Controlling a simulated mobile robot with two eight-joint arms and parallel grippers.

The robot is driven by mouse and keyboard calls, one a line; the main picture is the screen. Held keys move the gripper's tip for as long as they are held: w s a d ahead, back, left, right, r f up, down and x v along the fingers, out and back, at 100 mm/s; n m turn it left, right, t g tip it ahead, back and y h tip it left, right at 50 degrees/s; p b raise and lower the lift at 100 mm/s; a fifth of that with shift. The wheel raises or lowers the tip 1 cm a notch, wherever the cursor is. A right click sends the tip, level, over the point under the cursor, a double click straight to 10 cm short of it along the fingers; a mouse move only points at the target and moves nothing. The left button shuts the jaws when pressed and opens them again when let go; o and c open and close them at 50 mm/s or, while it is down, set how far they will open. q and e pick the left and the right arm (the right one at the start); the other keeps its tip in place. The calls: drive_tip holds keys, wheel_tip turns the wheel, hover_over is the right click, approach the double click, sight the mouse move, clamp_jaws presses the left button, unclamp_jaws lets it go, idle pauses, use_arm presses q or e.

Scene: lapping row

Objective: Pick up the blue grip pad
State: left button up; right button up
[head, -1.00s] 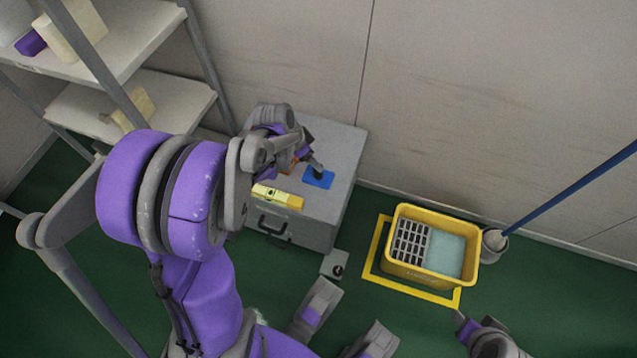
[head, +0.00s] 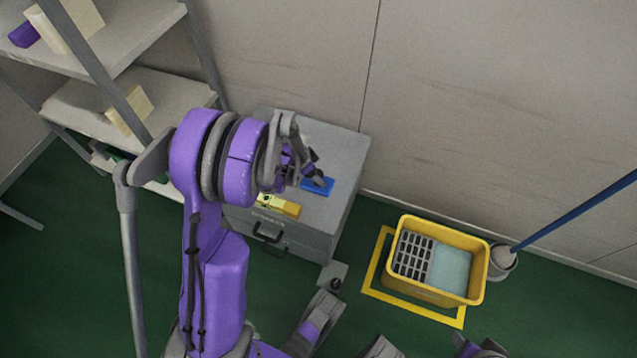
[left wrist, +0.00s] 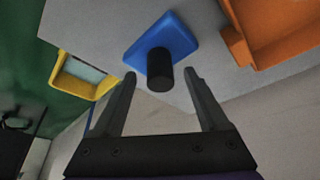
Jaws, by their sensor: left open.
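The blue grip pad (head: 326,188) lies on top of the grey cabinet (head: 343,150). In the left wrist view the pad (left wrist: 180,38) is a flat blue plate with an upright black knob (left wrist: 160,79). My left gripper (head: 316,178) is over the pad in the head view and partly hides it. In the left wrist view the open fingers (left wrist: 160,74) point at the pad, with the knob appearing between the fingertips. I see no clear contact, and the pad is not held.
A yellow block (head: 278,205) lies near the cabinet's front edge. An orange tray (left wrist: 275,30) is close beside the pad in the left wrist view. A yellow bucket (head: 455,291) stands on the floor at right, near a blue pole (head: 575,213). Shelves (head: 135,45) stand at left.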

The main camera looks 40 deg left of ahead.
use_arm(q)
drive_tip(key=shift+x, duration=0.9)
drive_tip(key=shift+r, duration=0.1)
drive_tip(key=shift+c, duration=0.2)
clamp_jaws()
drive_tip(key=shift+r, duration=0.1)
wheel_tip(320, 180, up, 10)
drive_tip(key=p, duration=0.3)
